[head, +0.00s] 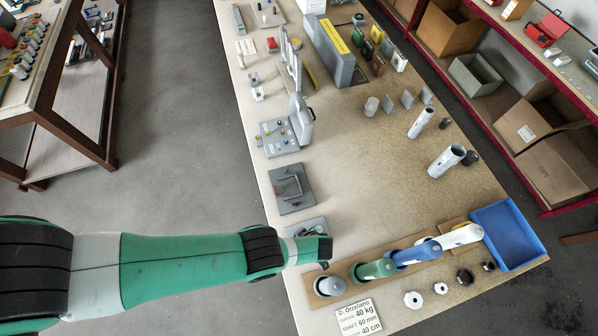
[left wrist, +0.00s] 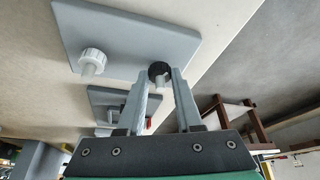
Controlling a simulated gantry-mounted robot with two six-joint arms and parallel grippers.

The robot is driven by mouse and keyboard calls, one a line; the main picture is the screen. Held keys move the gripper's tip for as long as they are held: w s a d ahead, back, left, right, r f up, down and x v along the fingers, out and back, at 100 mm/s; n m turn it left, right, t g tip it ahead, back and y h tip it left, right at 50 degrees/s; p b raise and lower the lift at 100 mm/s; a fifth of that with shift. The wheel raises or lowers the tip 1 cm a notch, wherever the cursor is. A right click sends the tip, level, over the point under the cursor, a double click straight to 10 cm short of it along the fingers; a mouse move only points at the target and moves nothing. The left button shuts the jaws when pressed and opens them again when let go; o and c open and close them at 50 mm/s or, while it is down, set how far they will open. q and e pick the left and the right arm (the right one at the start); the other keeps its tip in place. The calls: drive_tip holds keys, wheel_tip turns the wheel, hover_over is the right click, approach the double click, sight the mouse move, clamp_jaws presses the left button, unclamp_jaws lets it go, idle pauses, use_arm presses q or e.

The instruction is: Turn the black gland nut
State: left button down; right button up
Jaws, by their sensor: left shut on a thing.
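The black gland nut (left wrist: 159,70) sits on a fitting on a grey plate (left wrist: 125,35) in the left wrist view. My left gripper (left wrist: 161,78) is shut on the nut, one finger on each side of it. A white ribbed gland nut (left wrist: 92,60) is on the same plate, to the left and apart from my fingers. In the head view my left gripper (head: 326,250) is at the grey plate (head: 303,228) near the bench's left edge; it and my arm hide the black nut there. My right gripper is not in view.
A wooden rack (head: 340,299) with grey, green, blue and white handles stands close to my gripper. Loose rings (head: 413,299) and a blue tray (head: 508,236) lie to the right. Another grey fixture plate (head: 290,188) is beyond. The bench's middle is clear.

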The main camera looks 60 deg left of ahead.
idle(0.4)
use_arm(q)
drive_tip(key=c, duration=0.6)
unclamp_jaws()
